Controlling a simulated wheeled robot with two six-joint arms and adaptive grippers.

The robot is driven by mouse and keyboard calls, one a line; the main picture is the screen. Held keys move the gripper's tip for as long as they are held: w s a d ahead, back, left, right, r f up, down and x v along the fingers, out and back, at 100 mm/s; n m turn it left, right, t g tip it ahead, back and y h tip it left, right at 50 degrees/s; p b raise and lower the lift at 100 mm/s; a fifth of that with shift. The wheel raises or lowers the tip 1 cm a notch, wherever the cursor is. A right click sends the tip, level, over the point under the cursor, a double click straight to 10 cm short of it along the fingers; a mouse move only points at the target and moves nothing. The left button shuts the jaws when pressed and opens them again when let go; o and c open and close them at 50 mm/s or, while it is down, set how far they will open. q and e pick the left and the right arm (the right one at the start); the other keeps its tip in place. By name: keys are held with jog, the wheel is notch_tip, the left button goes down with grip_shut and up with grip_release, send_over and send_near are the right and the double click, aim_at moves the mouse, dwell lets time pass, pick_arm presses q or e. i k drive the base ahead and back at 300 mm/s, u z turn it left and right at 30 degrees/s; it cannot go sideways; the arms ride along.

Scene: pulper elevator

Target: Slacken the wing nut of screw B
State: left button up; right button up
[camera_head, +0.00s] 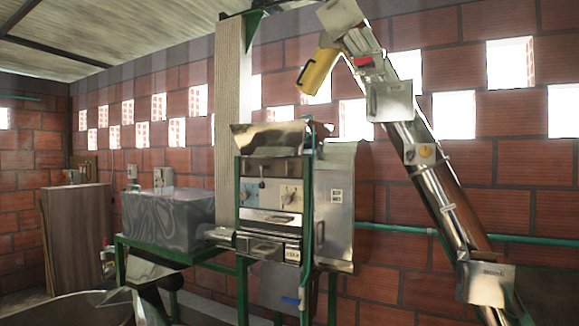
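The pulper (333,205), a metal machine in a green frame, stands in the middle of the head view. Its front has a blue plate (250,198) at the left and a pale plate with a dark round knob (288,194) at the right. Small labels (336,195) sit on its side panel; their text is too small to read. I cannot make out which fastener is screw B or its wing nut. Neither of my grippers is in view.
A shiny elevator tube (437,185) slopes from upper left to lower right, with a yellow spout (318,72) at its top. A grey box (168,209) on a green stand is left of the pulper. A metal basin (70,310) is at the lower left.

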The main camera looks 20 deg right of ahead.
aim_at(288, 168)
jog(key=z, duration=0.55)
jog(key=i, duration=1.05)
jog(key=z, duration=0.8)
